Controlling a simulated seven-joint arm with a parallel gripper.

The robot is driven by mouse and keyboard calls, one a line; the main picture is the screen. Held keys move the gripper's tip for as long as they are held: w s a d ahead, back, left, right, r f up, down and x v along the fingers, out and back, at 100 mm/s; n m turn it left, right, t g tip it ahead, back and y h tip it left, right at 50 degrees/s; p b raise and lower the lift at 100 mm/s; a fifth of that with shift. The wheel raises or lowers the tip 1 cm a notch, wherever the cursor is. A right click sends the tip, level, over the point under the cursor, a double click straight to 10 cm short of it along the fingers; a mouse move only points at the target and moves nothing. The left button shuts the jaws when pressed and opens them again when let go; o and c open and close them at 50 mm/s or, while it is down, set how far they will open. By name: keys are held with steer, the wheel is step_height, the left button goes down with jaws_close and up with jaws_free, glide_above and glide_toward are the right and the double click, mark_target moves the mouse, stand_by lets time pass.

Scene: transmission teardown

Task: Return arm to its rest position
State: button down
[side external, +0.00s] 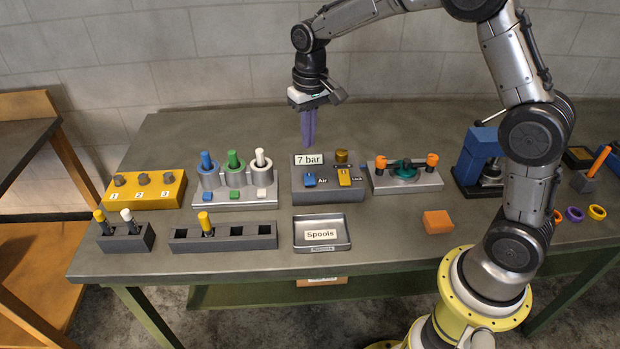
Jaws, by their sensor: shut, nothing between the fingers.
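My gripper (308,127) hangs from my arm with its long purple fingers pointing down and together. It is shut and empty. The fingertips are above the back of the grey air block (328,189), which carries a "7 bar" label, a blue switch and a yellow lock piece. From this view I cannot tell the exact gap between the fingertips and the block. My arm arches from the right side of the table over to the gripper.
The grey table (400,240) holds a yellow numbered block (145,190), a rack of blue, green and white plungers (235,197), slotted holders (222,237), a "Spools" tray (322,247), a fixture with orange knobs (406,181), an orange block (437,221) and a blue press (478,152).

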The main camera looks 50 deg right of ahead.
steer(key=s+r+t, duration=0.4)
steer(key=s+r, duration=1)
steer(key=r, duration=0.1)
steer(key=s+f+n+t, duration=0.1)
steer(key=s+f+n, duration=0.2)
steer(key=s, duration=1)
step_height(320, 180, down, 2)
steer(key=shift+s+a+f, duration=0.2)
steer(key=shift+s+a, duration=0.2)
steer(key=shift+a, duration=0.05)
